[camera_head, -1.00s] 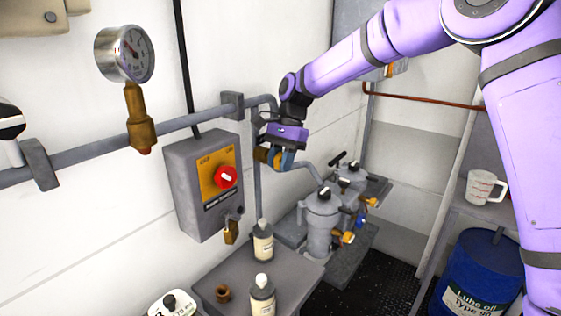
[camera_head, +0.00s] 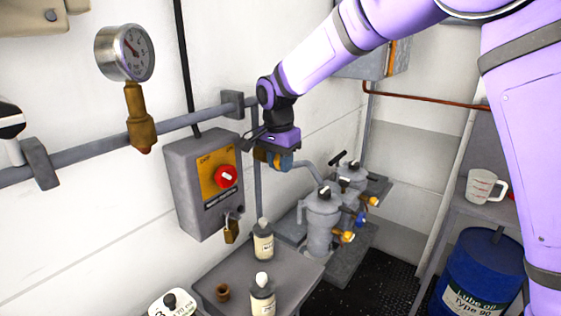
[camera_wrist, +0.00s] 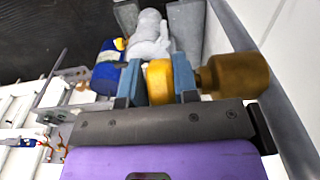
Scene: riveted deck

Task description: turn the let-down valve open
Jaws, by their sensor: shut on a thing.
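The let-down valve is a brass fitting on the grey pipe by the wall. Its brass body (camera_wrist: 235,76) shows on the right of the wrist view, and a bit of it (camera_head: 259,154) shows beside my gripper in the head view. My gripper (camera_wrist: 159,82) is shut on the valve's yellow handle (camera_wrist: 160,88), with one blue finger on each side. In the head view my gripper (camera_head: 279,160) hides most of the valve. I cannot tell the handle's exact angle.
A round gauge (camera_head: 125,52) stands on the wall pipe. A grey switch box (camera_head: 203,187) with a red knob is to the left. Bottles (camera_head: 263,243) stand on a grey bench below. Grey filter housings (camera_head: 322,215) are to the right, with a blue drum (camera_head: 480,270) beyond.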

